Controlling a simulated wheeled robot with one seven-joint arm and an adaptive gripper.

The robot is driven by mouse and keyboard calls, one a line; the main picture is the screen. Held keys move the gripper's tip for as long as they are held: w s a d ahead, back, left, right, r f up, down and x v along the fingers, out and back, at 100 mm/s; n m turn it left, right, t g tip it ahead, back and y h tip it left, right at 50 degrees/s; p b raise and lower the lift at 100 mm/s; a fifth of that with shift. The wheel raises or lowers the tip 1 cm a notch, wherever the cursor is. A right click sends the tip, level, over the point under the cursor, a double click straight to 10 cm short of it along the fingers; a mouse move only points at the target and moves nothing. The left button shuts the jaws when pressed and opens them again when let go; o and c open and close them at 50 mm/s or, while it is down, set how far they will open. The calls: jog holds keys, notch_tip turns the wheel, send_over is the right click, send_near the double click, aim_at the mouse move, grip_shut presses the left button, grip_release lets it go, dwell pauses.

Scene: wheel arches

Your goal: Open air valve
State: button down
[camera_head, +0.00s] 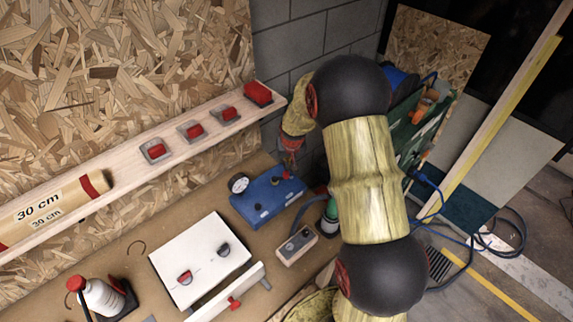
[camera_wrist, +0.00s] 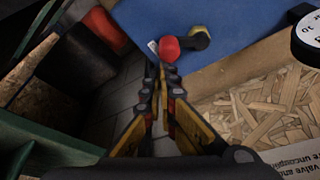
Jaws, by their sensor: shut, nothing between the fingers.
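A blue box (camera_head: 268,203) with a round gauge (camera_head: 238,184) sits on the bench in the head view. A small red knob (camera_head: 287,176) is at its far right. In the wrist view, a red round knob (camera_wrist: 169,47) with a dark stem and yellow end (camera_wrist: 199,38) lies over the blue surface (camera_wrist: 230,25). My gripper (camera_wrist: 162,75) is shut and empty. Its fingertips are right at the knob's near edge; I cannot tell whether they touch it. In the head view, my gripper (camera_head: 290,160) is just above the box's far right corner, partly hidden by my arm.
A grey control box (camera_head: 297,245) stands in front. A wooden ledge (camera_head: 130,180) with red switches runs behind. A green frame (camera_head: 430,110) with blue hose stands right of my arm.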

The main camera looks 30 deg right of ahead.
jog(key=shift+s+m+h+b, duration=0.3)
jog(key=shift+s+m+b, duration=0.2)
jog(key=shift+m, duration=0.3)
jog(key=shift+s+a+f+b, duration=0.15)
jog(key=shift+s+b, duration=0.25)
jog(key=shift+b, duration=0.3)
jog(key=shift+s+a+m+g+b, duration=0.1)
jog(key=shift+s+m+g+b, duration=0.2)
jog(key=shift+m+b, duration=0.4)
jog(key=shift+s+a+b, duration=0.2)
jog(key=shift+s+b, duration=0.3)
jog(key=shift+b, duration=0.05)
jog(key=shift+s+a+b, duration=0.65)
jog(key=shift+s+b, duration=0.05)
jog(key=shift+b, duration=0.1)
jog(key=shift+s+a, duration=0.1)
jog(key=shift+r, duration=0.2)
